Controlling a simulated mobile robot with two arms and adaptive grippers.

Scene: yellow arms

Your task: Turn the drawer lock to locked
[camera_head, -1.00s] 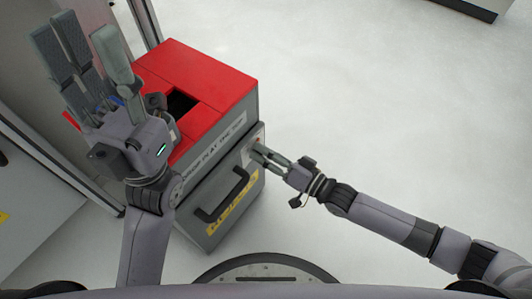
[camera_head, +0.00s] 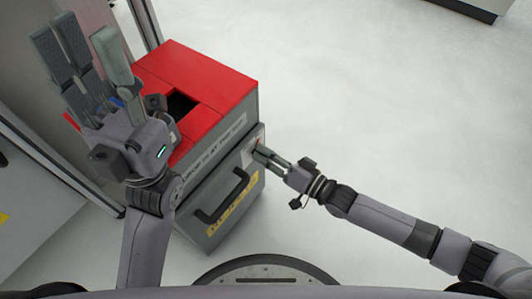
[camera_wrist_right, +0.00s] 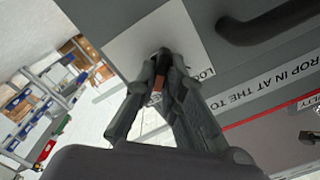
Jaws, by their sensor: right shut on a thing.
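The grey drawer cabinet (camera_head: 212,232) with a red top stands in front of me in the head view. Its drawer lock sits on a pale plate (camera_wrist_right: 140,42) at the upper right of the drawer front. My right gripper (camera_head: 260,150) is at this lock. In the right wrist view my right gripper (camera_wrist_right: 162,68) is shut on the lock's small knob, with a bit of orange-brown showing between the fingers. The fingers hide most of the knob, so I cannot tell its angle. My left gripper (camera_head: 80,42) is open and empty, raised over the cabinet's left side.
A black drawer handle (camera_head: 222,197) lies left of and below the lock; it also shows close by in the right wrist view (camera_wrist_right: 265,25). The red top (camera_head: 205,75) has a dark opening. A grey frame stands at the left. The floor right of the cabinet is clear.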

